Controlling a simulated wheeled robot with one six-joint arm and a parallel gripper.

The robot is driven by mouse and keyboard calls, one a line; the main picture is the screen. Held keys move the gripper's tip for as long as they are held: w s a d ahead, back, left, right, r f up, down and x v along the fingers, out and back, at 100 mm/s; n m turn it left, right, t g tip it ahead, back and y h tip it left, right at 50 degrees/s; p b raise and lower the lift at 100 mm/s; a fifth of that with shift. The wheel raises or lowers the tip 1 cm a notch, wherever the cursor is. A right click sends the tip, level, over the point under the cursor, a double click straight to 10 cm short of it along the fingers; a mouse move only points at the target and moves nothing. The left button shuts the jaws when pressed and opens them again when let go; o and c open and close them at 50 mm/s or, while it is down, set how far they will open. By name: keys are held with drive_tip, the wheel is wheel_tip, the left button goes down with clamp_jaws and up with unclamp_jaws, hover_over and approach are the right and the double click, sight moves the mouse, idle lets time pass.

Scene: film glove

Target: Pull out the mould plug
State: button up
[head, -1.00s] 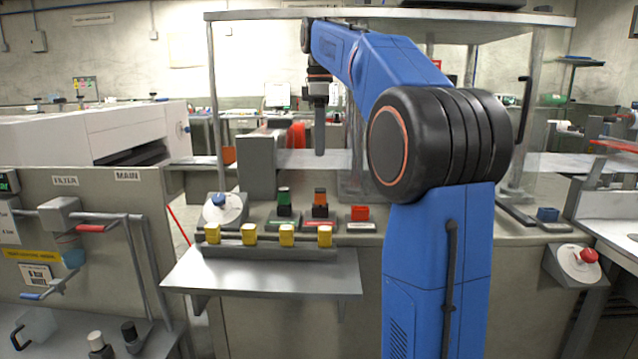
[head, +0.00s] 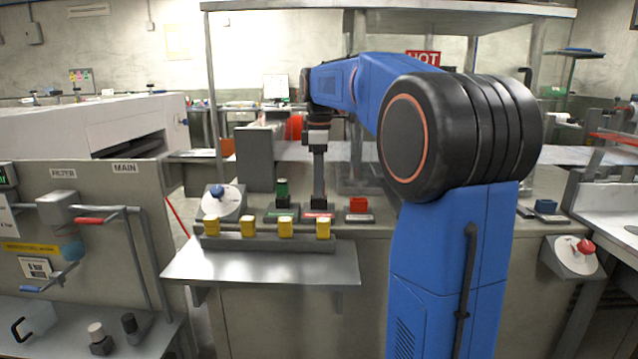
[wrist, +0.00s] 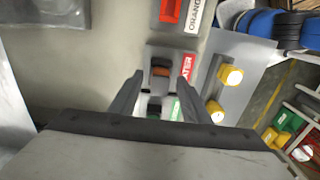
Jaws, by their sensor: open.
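I cannot read clearly which label names the mould plug. My gripper (head: 318,198) points down over the middle plug and hides it in the head view. In the wrist view my gripper (wrist: 156,82) is open, with one finger on either side of the orange-brown plug and a clear gap to each. A red label (wrist: 188,68) lies beside that plug. The green plug (wrist: 155,108) shows between the fingers, lower in the picture.
Several yellow blocks (head: 285,227) stand on a rail in front of the plugs, above a grey shelf (head: 260,262). A blue-knobbed dial (head: 218,198) is to the left. A grey box (head: 255,160) stands behind the green plug. A red stop button (head: 586,246) is at far right.

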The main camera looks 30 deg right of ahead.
drive_tip(key=shift+f, duration=0.1)
clamp_jaws()
drive_tip(key=shift+r, duration=0.55)
idle(0.6)
drive_tip(key=shift+r, duration=2.05)
drive_tip(key=shift+r, duration=0.1)
drive_tip(key=shift+r, duration=1.45)
